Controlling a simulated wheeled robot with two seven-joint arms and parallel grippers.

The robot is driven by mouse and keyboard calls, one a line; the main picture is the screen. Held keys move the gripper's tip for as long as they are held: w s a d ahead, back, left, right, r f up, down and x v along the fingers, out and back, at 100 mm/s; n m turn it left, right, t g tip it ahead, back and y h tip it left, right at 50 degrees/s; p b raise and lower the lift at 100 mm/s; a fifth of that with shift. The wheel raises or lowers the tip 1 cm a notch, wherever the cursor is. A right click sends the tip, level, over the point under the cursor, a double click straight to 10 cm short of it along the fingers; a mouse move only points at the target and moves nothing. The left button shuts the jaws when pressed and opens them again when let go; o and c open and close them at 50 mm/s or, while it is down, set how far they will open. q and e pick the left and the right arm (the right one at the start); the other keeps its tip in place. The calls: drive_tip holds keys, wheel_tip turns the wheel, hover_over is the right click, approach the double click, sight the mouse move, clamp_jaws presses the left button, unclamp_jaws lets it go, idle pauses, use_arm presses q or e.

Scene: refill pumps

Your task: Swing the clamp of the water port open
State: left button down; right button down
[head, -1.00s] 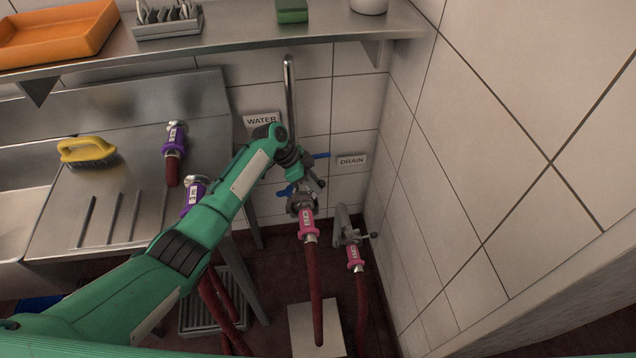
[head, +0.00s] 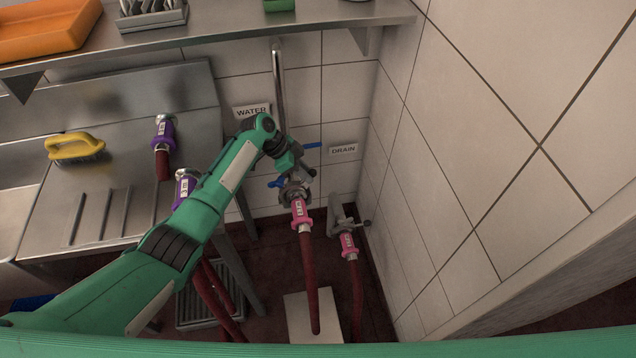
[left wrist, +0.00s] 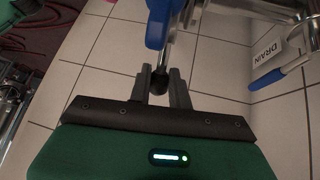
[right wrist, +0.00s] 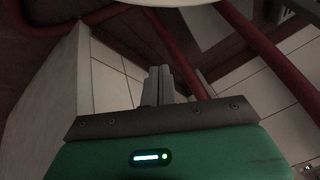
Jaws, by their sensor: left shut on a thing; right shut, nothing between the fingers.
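The water port (head: 293,190) is a metal fitting below the WATER sign (head: 252,111) on the tiled wall, with a pink-collared red hose (head: 301,214) hanging from it. My left gripper (head: 304,170) is at the top of this port, its fingers small and partly hidden in the head view. In the left wrist view my left gripper (left wrist: 160,82) is shut on a black knob (left wrist: 159,84) at the end of a thin metal rod. The clamp band itself is too small to make out. My right gripper (right wrist: 160,85) is shut and empty in the right wrist view.
The drain port (head: 338,222), with another pink-collared hose, is right of and below the water port. Blue valve handles (head: 277,182) sit close to my left fingers. The tiled side wall (head: 450,150) bounds the right, and a metal shelf (head: 230,32) runs above.

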use_arm(q)
drive_tip(key=shift+w+r, duration=0.1)
drive_tip(key=shift+r, duration=0.05)
use_arm(e)
drive_tip(key=w+a+r+m+t+y, duration=0.1)
drive_tip(key=w+a+r+m+t, duration=0.35)
drive_tip(key=w+r, duration=0.5)
drive_tip(key=w+a+r+m+t+y, duration=0.1)
drive_tip(key=w+a+r+m+t, duration=0.2)
drive_tip(key=w+a+r+m, duration=0.45)
drive_tip(key=w+a+r+m+t, duration=0.1)
drive_tip(key=w+r+m+t, duration=0.2)
drive_tip(key=w+r+m, duration=0.35)
drive_tip(key=w+a+r+m+t, duration=0.1)
drive_tip(key=w+r+m+t, duration=0.15)
drive_tip(key=w+r, duration=0.7)
drive_tip(key=w+a+r, duration=0.5)
drive_tip(key=w, duration=0.1)
drive_tip(key=shift+w+a+r+y, duration=0.2)
drive_tip(key=shift+w+r+y, duration=0.1)
drive_tip(key=shift+w, duration=0.05)
